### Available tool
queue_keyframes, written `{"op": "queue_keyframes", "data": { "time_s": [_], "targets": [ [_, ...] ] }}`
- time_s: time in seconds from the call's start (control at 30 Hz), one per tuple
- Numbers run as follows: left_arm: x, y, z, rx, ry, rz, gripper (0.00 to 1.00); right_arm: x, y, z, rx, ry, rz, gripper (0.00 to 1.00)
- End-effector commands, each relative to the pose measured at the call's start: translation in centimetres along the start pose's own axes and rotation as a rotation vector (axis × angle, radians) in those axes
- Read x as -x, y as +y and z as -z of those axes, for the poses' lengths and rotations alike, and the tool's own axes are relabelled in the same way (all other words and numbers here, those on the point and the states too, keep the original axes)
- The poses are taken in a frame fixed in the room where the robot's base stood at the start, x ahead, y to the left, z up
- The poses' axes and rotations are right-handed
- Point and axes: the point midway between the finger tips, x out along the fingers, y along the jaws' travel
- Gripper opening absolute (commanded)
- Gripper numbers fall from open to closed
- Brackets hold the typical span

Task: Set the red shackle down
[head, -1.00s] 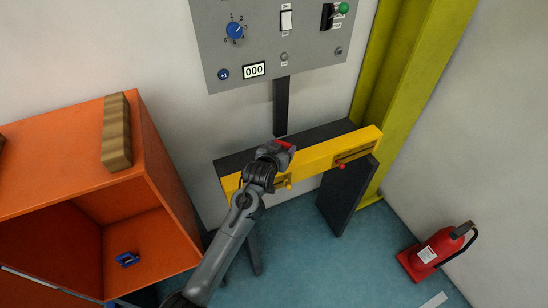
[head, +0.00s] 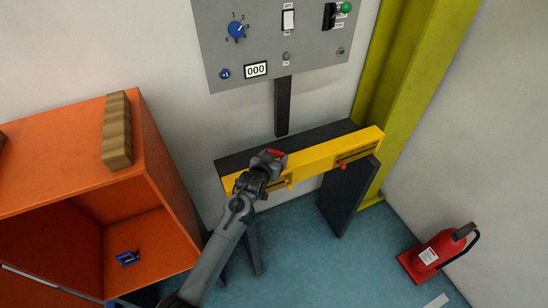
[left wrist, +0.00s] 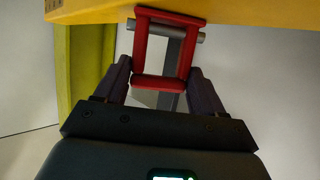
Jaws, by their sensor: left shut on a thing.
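The red shackle (left wrist: 143,48) is a square red frame with a grey pin across it in the left wrist view. My left gripper (left wrist: 160,82) is shut on its near end, with a dark finger on each side. In the head view a bit of the red shackle (head: 275,153) shows at the tip of my left gripper (head: 268,160), over the left part of the yellow beam (head: 315,157). Whether the shackle touches the beam I cannot tell. My right gripper is not in view.
A grey control panel (head: 262,40) hangs on the wall above. An orange cabinet (head: 165,180) stands at left, with a wooden block (head: 117,130) on top and a blue shackle (head: 127,258) inside.

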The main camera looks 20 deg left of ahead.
Motion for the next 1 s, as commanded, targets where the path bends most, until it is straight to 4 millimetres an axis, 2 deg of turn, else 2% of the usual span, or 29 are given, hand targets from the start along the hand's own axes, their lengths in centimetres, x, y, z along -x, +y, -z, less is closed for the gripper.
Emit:
{"op": "queue_keyframes", "data": {
  "time_s": [0.1, 0.13, 0.3, 0.73, 0.87, 1.0],
  "targets": [
    [-0.1, 0.0, 0.0, 0.0, 0.003, 0.0, 0.19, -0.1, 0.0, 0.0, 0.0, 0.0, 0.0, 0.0],
    [-0.1, 0.0, -0.1, 0.0, 0.0, 0.0, 0.71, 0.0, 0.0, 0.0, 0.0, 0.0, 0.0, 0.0],
    [-0.1, 0.0, -0.1, 0.0, 0.0, 0.0, 0.97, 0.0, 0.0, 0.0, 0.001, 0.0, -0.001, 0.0],
    [0.4, 0.0, 0.1, 0.0, 0.0, 0.0, 0.98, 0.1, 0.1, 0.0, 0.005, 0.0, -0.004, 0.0],
    [1.6, 0.0, 0.1, -0.001, 0.0, 0.0, 0.98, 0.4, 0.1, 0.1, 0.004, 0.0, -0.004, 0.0],
    [3.7, 0.0, 0.1, -0.001, 0.001, 0.0, 0.98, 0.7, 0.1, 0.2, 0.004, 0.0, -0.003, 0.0]
  ]
}}
